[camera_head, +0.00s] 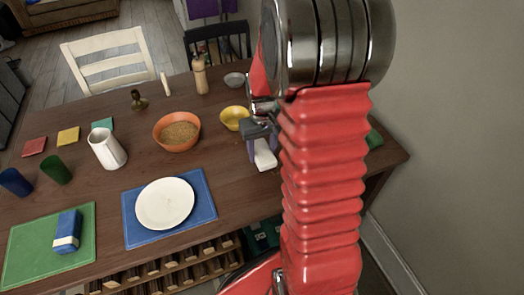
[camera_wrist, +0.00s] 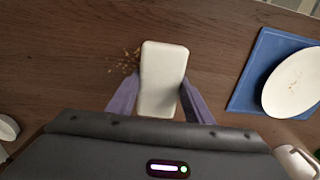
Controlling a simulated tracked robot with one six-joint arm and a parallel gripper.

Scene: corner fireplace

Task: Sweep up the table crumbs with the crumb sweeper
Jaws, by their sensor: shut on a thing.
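My gripper (camera_wrist: 160,98) is shut on a white, rounded block, the crumb sweeper (camera_wrist: 163,72), with one purple finger on each side of it. In the head view the sweeper (camera_head: 264,157) shows low at the table's right part, partly hidden by my gripper (camera_head: 255,148) and arm. A small scatter of brown crumbs (camera_wrist: 127,62) lies on the wooden table (camera_wrist: 60,60), just left of the sweeper in the wrist view. The crumbs are hidden in the head view. I cannot tell whether the sweeper touches the tabletop.
A white plate (camera_head: 165,204) lies on a blue mat (camera_head: 205,205). An orange bowl (camera_head: 177,145) with brown contents, a yellow bowl (camera_head: 234,118), a white pitcher (camera_head: 107,149) and a pepper mill (camera_head: 200,76) stand nearby. A wall (camera_head: 450,110) is at right.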

